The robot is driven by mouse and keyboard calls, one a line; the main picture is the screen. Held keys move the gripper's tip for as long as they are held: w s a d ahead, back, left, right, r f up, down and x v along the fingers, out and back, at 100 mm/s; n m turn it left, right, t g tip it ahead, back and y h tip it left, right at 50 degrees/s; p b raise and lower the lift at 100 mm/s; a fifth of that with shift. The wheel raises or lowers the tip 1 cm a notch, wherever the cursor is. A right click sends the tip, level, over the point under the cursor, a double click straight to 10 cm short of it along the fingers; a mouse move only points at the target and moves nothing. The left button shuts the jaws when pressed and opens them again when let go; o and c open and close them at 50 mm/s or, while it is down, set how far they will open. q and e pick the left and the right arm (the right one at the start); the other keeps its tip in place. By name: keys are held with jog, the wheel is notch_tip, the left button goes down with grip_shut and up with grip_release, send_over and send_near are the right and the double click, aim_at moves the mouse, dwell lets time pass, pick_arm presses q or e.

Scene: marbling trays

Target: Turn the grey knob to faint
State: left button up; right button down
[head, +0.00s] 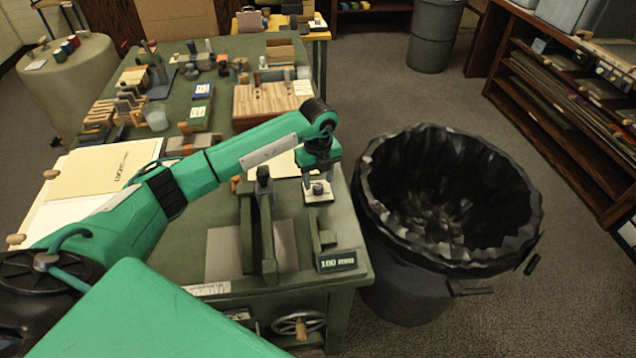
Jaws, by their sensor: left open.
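A small dark grey knob (318,188) stands on a pale square plate (322,199) near the right edge of the green bench. Any lettering or pointer mark on it is too small to read. My left gripper (318,180) points down right over the knob. Its jaws are open, with a finger on either side of the knob's top as seen from here. I cannot tell whether they touch it. The gripper hides part of the knob and the plate's far side. My right gripper is not in view.
A dark green upright guide (262,225) stands left of the knob, and a display (336,261) reading "100 mm" sits in front. A large lined bin (450,290) stands close on the right. Tools and a wooden block (270,102) crowd the bench's far part.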

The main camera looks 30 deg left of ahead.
aim_at(318, 186)
pick_arm(q)
notch_tip(318, 186, up, 12)
jog(key=b, duration=0.1)
jog(key=shift+f, duration=0.25)
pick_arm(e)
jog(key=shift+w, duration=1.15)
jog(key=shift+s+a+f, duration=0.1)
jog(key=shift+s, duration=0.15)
